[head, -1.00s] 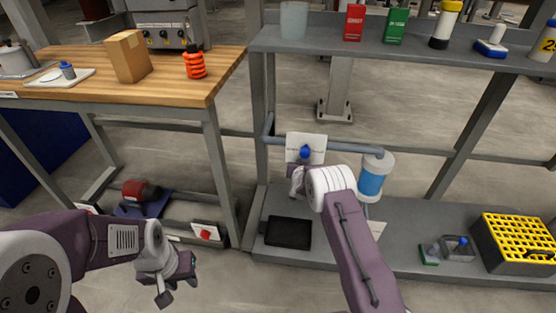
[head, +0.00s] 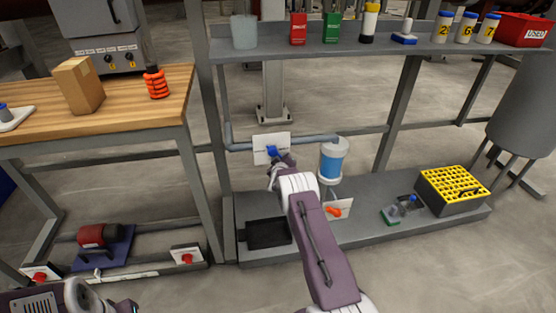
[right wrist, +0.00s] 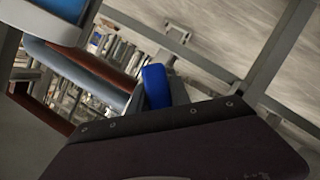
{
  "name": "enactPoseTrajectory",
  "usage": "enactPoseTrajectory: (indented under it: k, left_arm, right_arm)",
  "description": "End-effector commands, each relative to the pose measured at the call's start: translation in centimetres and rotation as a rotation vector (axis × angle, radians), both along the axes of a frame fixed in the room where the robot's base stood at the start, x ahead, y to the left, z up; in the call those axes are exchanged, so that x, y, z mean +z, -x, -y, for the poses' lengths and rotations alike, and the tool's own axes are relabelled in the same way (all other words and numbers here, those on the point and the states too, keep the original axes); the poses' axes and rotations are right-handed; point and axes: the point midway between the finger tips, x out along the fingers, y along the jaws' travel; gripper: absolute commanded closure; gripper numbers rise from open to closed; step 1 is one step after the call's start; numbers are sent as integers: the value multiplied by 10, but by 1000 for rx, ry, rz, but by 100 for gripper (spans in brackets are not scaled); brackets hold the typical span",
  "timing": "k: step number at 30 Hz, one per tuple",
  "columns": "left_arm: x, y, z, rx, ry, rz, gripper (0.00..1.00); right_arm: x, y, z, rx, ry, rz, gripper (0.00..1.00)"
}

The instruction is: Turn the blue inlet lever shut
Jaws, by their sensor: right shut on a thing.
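The blue inlet lever (head: 271,152) is on the grey pipe, in front of a white plate (head: 284,142) below the shelf. My right gripper (head: 277,160) reaches up to it and is shut on it; the wrist and forearm hide part of the contact. In the right wrist view the blue lever (right wrist: 157,87) shows just beyond the dark gripper body, beside the pipe (right wrist: 85,72). My left gripper (head: 124,307) is only partly in view at the bottom left edge, and its fingers are cut off.
A filter housing with a blue body (head: 332,160) hangs at the pipe's right end. An orange lever (head: 334,212) on a white plate is below it. A wooden bench (head: 130,112) stands left.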

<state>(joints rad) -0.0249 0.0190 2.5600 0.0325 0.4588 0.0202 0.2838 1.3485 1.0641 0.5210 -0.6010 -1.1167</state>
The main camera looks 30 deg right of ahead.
Motion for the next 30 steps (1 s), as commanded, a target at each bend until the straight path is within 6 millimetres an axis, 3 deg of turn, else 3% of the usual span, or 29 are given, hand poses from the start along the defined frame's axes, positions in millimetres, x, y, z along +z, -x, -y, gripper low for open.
enactPoseTrajectory:
  k: [22,23,24,25,30]
  left_arm:
    - [2,0,0,0,0,0,64]
    - [2,0,0,0,0,0,64]
    - [2,0,0,0,0,0,64]
    - [2,0,0,0,0,0,64]
    - [2,0,0,0,0,0,64]
  right_arm:
    - [5,1,4,1,78,-23,100]
    - [5,1,4,1,78,-23,71]
    - [5,1,4,1,78,-23,60]
    - [5,1,4,1,78,-22,55]
    - [5,1,4,1,76,-23,55]
